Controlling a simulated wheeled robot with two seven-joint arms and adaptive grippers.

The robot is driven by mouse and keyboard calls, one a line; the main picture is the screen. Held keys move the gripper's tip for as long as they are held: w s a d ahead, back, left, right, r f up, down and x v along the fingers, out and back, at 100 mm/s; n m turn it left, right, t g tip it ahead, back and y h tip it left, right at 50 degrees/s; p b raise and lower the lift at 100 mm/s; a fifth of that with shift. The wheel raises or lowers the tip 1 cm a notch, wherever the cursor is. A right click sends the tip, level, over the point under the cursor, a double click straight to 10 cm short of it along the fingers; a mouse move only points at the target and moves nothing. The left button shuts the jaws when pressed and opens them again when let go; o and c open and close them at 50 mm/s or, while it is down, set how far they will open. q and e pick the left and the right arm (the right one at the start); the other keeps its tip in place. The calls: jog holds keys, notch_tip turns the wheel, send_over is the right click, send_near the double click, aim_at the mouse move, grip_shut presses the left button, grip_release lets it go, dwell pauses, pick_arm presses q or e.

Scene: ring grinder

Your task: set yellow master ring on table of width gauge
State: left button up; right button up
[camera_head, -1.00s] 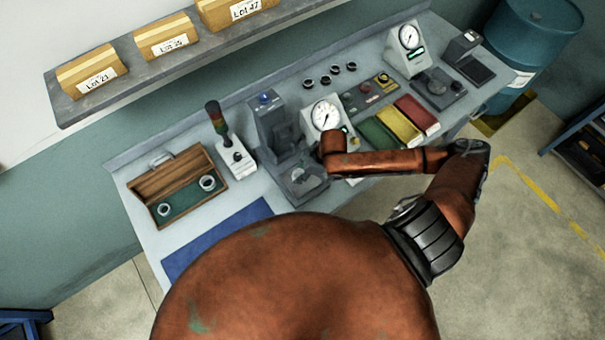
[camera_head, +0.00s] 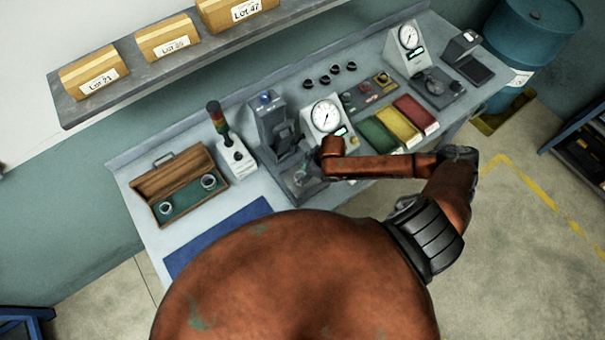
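No ring that I can make out as yellow shows. My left gripper is out of view.
A grey machine (camera_head: 271,120) and a signal-light box (camera_head: 236,158) stand left of the middle gauge. Green (camera_head: 379,135), yellow (camera_head: 398,122) and red (camera_head: 416,114) trays lie to the right. Several dark rings (camera_head: 335,70) lie behind. A blue mat (camera_head: 220,235) is at front left.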

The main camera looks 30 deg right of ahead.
jog(key=shift+o, duration=1.4)
jog(key=b+v, duration=0.1)
jog(key=v, duration=1.1)
jog(key=shift+r, duration=0.1)
